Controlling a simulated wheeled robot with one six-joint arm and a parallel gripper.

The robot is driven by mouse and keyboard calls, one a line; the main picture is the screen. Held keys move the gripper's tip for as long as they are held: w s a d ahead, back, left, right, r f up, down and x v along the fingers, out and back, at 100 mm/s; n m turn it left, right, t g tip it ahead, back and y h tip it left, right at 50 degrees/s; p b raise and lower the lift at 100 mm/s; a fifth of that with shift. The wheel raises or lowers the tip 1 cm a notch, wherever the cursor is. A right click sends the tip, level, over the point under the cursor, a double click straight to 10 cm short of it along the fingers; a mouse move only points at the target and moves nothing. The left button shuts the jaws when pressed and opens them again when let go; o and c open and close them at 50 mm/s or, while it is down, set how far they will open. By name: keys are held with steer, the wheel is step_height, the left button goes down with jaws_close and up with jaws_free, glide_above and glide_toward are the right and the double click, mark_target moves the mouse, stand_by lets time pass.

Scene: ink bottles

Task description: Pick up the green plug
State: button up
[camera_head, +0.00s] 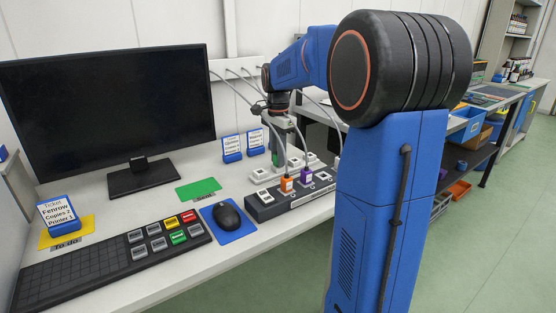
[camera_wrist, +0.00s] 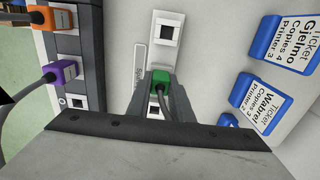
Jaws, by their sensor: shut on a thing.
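The green plug (camera_wrist: 160,79) with its grey cable sits between the fingers of my gripper (camera_wrist: 159,92) in the wrist view. The fingers are shut on it. It is over a white socket strip (camera_wrist: 185,65); I cannot tell whether it is seated in a socket or lifted clear. In the head view my gripper (camera_head: 281,150) is low over the white strip (camera_head: 262,175), behind the black strip. The plug is mostly hidden there.
A black strip (camera_head: 265,211) holds an orange plug (camera_head: 287,184) and a purple plug (camera_head: 306,174), with cables rising nearby. Blue ticket stands (camera_head: 232,155) are close behind. A mouse (camera_head: 227,216), keyboard (camera_head: 75,278) and monitor (camera_head: 110,105) occupy the left side.

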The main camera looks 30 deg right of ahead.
step_height(320, 180, up, 10)
steer(key=shift+r, duration=0.1)
stand_by(0.4)
stand_by(0.5)
